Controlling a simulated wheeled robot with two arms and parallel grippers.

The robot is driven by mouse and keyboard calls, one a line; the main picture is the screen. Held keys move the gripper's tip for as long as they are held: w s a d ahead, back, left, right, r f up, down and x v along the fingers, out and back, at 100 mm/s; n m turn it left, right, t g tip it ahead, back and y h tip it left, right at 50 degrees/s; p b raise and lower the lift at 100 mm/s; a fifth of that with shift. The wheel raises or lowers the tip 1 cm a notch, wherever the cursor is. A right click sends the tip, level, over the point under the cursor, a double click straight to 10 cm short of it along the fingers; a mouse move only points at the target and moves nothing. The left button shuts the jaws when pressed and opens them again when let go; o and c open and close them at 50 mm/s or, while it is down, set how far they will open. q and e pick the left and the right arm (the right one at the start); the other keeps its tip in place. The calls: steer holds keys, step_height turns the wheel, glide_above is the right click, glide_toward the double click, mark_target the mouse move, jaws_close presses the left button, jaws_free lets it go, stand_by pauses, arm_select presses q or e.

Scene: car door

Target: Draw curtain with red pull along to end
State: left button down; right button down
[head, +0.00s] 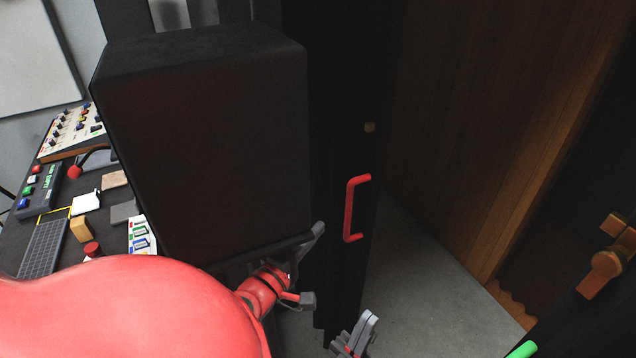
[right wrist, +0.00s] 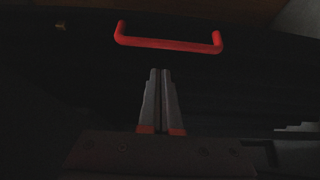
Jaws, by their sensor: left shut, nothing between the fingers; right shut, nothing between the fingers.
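The red pull (head: 349,208) is an upright bar handle on a dark vertical panel (head: 345,110), which I take as the curtain's edge. In the right wrist view the pull (right wrist: 168,43) lies across the top, just beyond my fingertips. My right gripper (right wrist: 160,70) is shut and empty, pointing at the middle of the pull with a visible gap.
A large black box (head: 205,150) stands left of the pull, close to my arm. A desk with several controls (head: 45,245) is at the far left. A brown wooden panel (head: 480,120) and bare grey floor (head: 425,290) lie to the right.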

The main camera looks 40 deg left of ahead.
steer(key=w+a+p, duration=0.1)
steer(key=w, duration=0.7)
steer(key=shift+w, duration=0.25)
steer(key=shift+a+f, duration=0.1)
steer(key=shift+f, duration=0.05)
